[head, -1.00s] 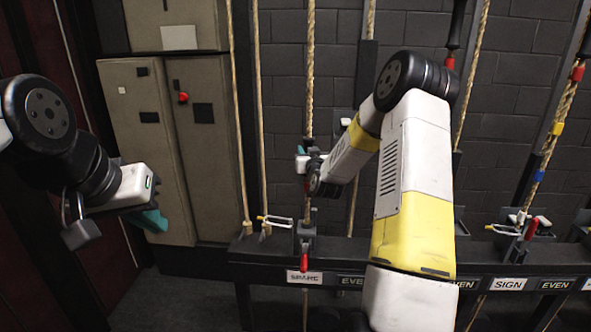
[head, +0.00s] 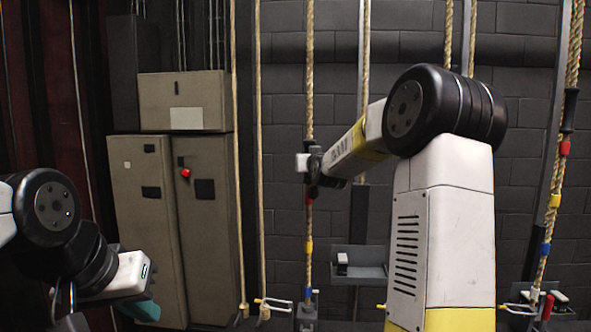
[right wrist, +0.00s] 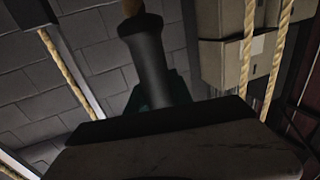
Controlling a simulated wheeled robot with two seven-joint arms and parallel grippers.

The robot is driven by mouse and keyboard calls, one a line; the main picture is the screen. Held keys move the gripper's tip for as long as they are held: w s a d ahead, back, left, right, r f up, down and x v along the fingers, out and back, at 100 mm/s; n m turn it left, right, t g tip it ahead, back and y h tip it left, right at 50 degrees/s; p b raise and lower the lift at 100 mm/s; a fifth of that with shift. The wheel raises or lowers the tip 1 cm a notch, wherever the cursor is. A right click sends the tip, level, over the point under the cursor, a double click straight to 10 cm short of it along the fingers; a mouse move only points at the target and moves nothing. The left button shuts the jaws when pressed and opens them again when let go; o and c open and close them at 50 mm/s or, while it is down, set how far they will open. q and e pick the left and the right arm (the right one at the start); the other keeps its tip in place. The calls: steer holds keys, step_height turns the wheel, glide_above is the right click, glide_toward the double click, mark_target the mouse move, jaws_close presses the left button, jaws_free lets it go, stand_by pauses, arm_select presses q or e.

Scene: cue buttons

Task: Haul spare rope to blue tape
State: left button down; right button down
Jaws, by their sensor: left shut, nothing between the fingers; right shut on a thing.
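The spare rope (head: 309,75) hangs left of centre in the head view. My right gripper (head: 312,172) is shut on it. The right wrist view shows a black handle (right wrist: 152,60) at my gripper. Red tape (head: 309,198) is just below the gripper, yellow tape (head: 308,247) lower down. The blue tape (head: 308,293) is lowest, right at the top of the rope's lock (head: 306,314). The SPARE label is out of view. My left gripper (head: 143,308) is shut and empty at lower left, away from the ropes.
Another rope (head: 569,130) with a black handle and red, yellow and blue tapes hangs at right. Plain ropes (head: 260,150) hang left of the spare rope. Beige cabinets (head: 147,225) stand behind at left. My right arm hides the middle of the rail.

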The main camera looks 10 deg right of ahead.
steer(key=shift+r, duration=0.15)
steer(key=c, duration=1.1)
jaws_free()
steer(key=shift+s, duration=0.1)
steer(key=s, duration=0.7)
steer(key=shift+s+a, duration=0.1)
steer(key=shift+s, duration=0.2)
steer(key=shift+s, duration=0.1)
steer(key=s+a+f+g+y, duration=0.1)
steer(key=s+f+g, duration=0.3)
steer(key=s, duration=0.8)
steer(key=s+a+f+g, duration=0.4)
steer(key=s+f, duration=0.2)
steer(key=s, duration=0.7)
steer(key=s+a+f+g+y, duration=0.1)
steer(key=s+f, duration=0.5)
steer(key=s, duration=0.6)
steer(key=shift+s+a+n+g+y, duration=0.2)
steer(key=shift+a+g, duration=0.2)
steer(key=shift+g, duration=0.3)
steer(key=shift+s+a+n+g+y, duration=0.1)
steer(key=shift+a+n+g, duration=0.2)
steer(key=shift+g, duration=0.4)
